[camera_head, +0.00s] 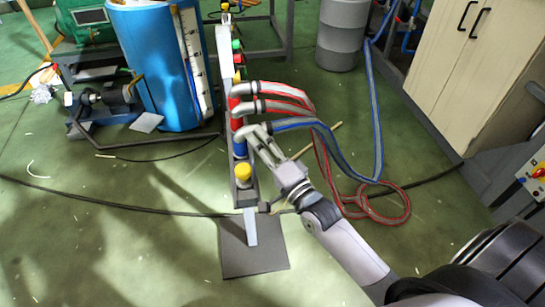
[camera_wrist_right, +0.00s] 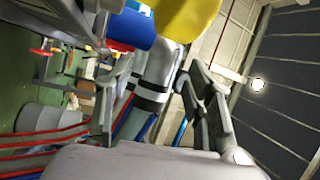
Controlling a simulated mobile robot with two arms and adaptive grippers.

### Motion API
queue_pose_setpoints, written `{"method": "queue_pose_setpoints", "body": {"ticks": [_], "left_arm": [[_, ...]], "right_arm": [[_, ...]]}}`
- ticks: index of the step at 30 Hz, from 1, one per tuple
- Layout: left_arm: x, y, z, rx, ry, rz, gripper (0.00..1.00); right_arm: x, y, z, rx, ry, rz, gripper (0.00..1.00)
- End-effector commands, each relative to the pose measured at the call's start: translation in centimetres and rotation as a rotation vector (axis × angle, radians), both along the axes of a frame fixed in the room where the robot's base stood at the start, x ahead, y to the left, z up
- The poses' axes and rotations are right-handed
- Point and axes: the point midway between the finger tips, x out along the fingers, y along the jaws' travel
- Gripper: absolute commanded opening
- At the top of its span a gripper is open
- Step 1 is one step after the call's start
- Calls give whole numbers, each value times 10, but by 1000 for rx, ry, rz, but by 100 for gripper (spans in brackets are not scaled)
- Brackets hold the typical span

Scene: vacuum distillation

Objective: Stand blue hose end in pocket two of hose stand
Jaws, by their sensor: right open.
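The hose stand (camera_head: 223,55) is a long grey rail with coloured collars, on a post with a dark base plate. The blue hose (camera_head: 296,124) has a grey bent end that reaches the blue collar (camera_head: 239,149); how deep it sits I cannot tell. My right gripper (camera_head: 258,134) is open at this hose end. In the right wrist view the grey hose end (camera_wrist_right: 157,72), with black and white bands, stands between the spread fingers, beside the blue collar (camera_wrist_right: 130,28). My left gripper is not in view.
Two red-striped hoses (camera_head: 287,90) bend to red collars just behind. A yellow cap (camera_head: 243,172) sits at the rail's near end. The hoses hang to the floor at right. A blue drum (camera_head: 150,60) stands left and a beige cabinet (camera_head: 475,75) right.

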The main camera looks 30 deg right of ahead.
Motion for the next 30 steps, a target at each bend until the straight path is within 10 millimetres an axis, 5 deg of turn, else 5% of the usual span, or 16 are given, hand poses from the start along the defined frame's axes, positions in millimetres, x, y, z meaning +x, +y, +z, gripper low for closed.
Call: {"method": "queue_pose_setpoints", "body": {"ticks": [15,30], "left_arm": [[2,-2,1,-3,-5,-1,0],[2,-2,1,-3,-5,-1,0]], "right_arm": [[-92,-19,-18,0,1,1,48],[-107,-22,-19,1,-3,0,48]]}}
